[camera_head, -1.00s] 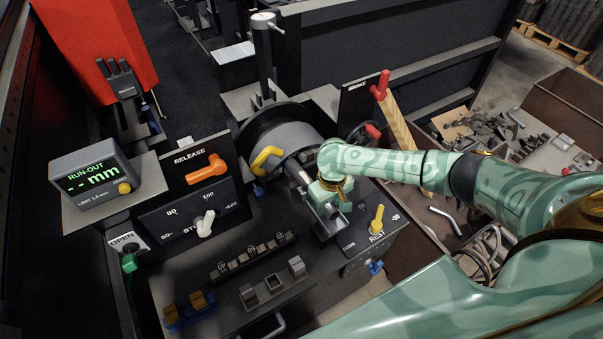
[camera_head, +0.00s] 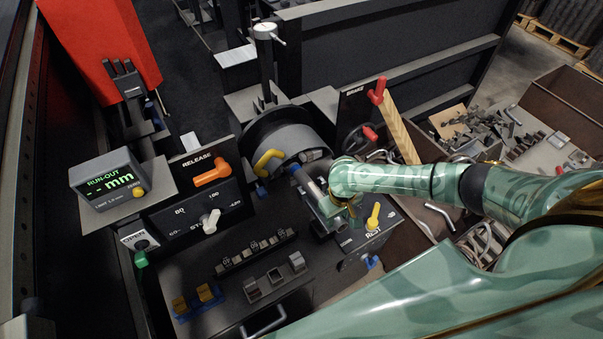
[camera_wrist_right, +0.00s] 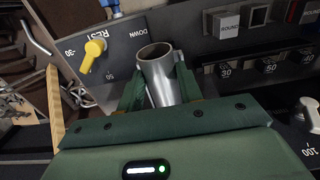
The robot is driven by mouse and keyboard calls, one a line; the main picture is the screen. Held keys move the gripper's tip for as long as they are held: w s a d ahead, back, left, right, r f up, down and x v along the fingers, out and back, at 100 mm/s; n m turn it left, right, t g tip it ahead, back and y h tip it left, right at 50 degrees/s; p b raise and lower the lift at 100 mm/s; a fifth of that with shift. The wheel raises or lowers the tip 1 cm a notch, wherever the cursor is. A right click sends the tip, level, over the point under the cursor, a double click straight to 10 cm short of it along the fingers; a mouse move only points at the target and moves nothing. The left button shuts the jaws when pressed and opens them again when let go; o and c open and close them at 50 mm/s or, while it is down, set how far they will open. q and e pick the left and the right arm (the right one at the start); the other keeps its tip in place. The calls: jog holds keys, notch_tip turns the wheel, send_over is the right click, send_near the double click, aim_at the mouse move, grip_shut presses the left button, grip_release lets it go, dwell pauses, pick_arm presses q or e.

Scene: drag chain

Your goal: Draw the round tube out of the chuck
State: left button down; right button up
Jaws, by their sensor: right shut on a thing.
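The round tube (camera_head: 308,184) is a grey metal pipe lying between the chuck and my right gripper in the head view. Its open end (camera_wrist_right: 157,68) faces up in the right wrist view. My right gripper (camera_head: 328,205) is shut around the tube, with one finger on each side of it in the wrist view (camera_wrist_right: 159,92). The chuck (camera_head: 288,138) is a round grey drum with a yellow handle. The tube's inner end is close to the chuck face; I cannot tell whether it is clear of the jaws. My left gripper is not in view.
The rest with a yellow lever (camera_head: 373,217) stands just right of my gripper. A red-tipped brake lever (camera_head: 378,92) rises behind my arm. An orange release lever (camera_head: 212,172) and the run-out display (camera_head: 108,180) are at left. Small blocks (camera_head: 272,277) line the front.

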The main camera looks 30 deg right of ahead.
jog(key=shift+s+d+r+p, duration=0.1)
jog(key=shift+s+p, duration=0.5)
jog(key=shift+s, duration=0.1)
jog(key=shift+s+d+r+p, duration=0.1)
jog(key=shift+s+p, duration=0.5)
jog(key=shift+s, duration=0.1)
jog(key=o, duration=1.2)
jog(key=shift+a, duration=0.1)
jog(key=shift+c, duration=0.2)
